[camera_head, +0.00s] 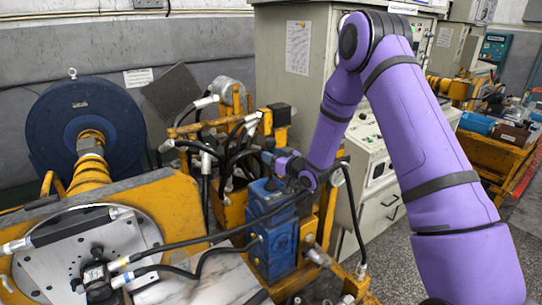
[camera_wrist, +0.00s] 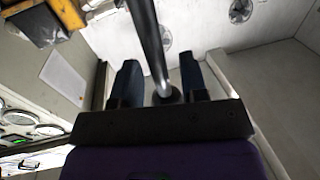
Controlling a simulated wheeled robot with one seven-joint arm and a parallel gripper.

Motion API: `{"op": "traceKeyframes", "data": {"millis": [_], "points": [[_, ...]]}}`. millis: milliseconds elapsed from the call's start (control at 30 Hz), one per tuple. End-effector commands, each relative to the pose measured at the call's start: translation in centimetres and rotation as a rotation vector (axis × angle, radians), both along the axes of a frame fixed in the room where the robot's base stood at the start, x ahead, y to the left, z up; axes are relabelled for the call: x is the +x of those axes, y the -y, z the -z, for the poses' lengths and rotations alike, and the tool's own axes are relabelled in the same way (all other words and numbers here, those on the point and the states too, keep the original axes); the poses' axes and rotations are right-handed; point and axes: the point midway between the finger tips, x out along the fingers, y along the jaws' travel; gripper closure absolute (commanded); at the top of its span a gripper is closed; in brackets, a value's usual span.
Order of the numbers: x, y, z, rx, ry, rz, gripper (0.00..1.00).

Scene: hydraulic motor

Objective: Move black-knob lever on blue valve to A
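The blue valve (camera_head: 272,232) stands on the yellow frame in the middle of the head view. My gripper (camera_head: 268,158) is just above it, at the end of the purple arm. In the wrist view, a grey metal lever rod (camera_wrist: 147,38) runs between the two dark fingers of my gripper (camera_wrist: 158,64). The lever's round black knob (camera_wrist: 167,96) sits close to the palm. Gaps show on both sides of the rod, so the fingers are open around the lever without gripping it. No A mark is readable.
Black hoses (camera_head: 225,160) crowd the area left of the valve. A grey cabinet (camera_head: 300,95) stands behind it, and a control desk (camera_head: 378,180) is to its right. A large blue wheel (camera_head: 85,125) is at the left. Yellow frame bars surround the valve.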

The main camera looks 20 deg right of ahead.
Motion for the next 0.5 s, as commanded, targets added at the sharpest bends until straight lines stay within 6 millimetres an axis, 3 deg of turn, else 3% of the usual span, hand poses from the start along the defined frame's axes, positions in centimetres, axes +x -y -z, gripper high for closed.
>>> {"op": "traceKeyframes", "data": {"millis": [333, 367, 500], "points": [[0.4, -0.27, 0.0, 0.0, 0.0, -0.001, 0.6], [0.4, -0.27, 0.0, 0.0, 0.0, -0.001, 0.62], [0.39, -0.26, 0.0, 0.0, 0.0, -0.001, 0.95]]}}
